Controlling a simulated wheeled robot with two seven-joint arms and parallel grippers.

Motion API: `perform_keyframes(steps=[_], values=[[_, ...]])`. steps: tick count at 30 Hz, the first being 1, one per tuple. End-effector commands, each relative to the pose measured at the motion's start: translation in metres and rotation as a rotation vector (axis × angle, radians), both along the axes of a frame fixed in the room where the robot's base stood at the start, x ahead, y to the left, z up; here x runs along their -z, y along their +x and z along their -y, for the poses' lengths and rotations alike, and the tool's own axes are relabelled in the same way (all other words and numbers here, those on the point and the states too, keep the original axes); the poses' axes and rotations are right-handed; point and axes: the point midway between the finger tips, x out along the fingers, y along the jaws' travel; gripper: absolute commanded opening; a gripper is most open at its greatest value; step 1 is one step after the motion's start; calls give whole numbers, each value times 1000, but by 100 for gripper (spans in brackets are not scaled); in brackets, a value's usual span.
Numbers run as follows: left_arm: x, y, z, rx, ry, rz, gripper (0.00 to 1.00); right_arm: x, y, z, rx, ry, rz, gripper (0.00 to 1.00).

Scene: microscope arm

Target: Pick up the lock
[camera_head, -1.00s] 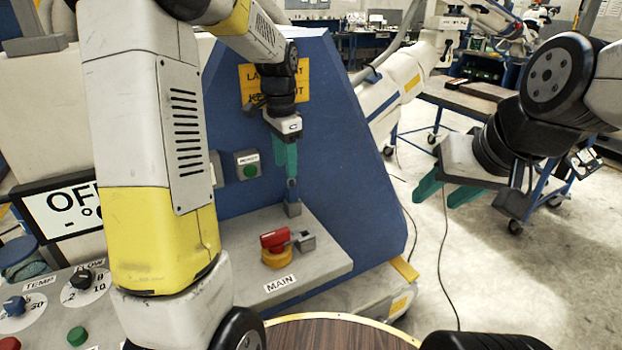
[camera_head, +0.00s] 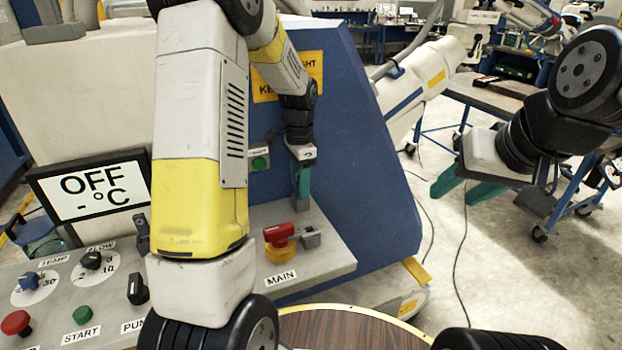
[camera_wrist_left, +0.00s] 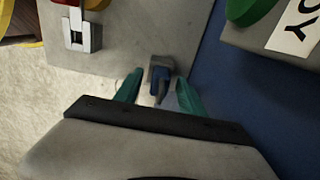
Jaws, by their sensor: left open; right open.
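A small grey-blue block, apparently the lock (camera_wrist_left: 157,72), stands on the grey ledge near the blue panel. In the left wrist view it lies between the two teal fingertips of my left gripper (camera_wrist_left: 158,92), with a gap on each side. In the head view my left gripper (camera_head: 302,186) points down at it, fingers open. The lock is mostly hidden there by the fingers. My right gripper (camera_head: 456,190) is open and empty, off to the right above the floor and away from the ledge.
A red switch on a yellow base (camera_head: 280,240) with a grey hasp (camera_head: 311,237) sits on the ledge near the lock. A green button box (camera_head: 259,158) is on the blue panel behind. A control panel with knobs (camera_head: 92,260) and an OFF display (camera_head: 97,198) stands left.

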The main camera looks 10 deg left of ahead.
Motion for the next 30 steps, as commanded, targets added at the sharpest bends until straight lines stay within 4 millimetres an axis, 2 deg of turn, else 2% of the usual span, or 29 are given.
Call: perform_keyframes(steps=[5,8,12,13,25,30], values=[[0,0,0,0,0,1,47,0,0,0,0,0,0,46],[0,0,0,0,0,1,32,0,0,0,0,0,0,46],[0,0,0,0,0,1,4,0,0,0,0,0,0,46],[0,0,0,0,0,1,0,0,0,0,0,0,0,46],[-2,0,1,0,-1,3,0,0,0,0,0,0,0,46],[-13,-2,3,1,-1,6,0,0,0,0,0,0,0,46]])
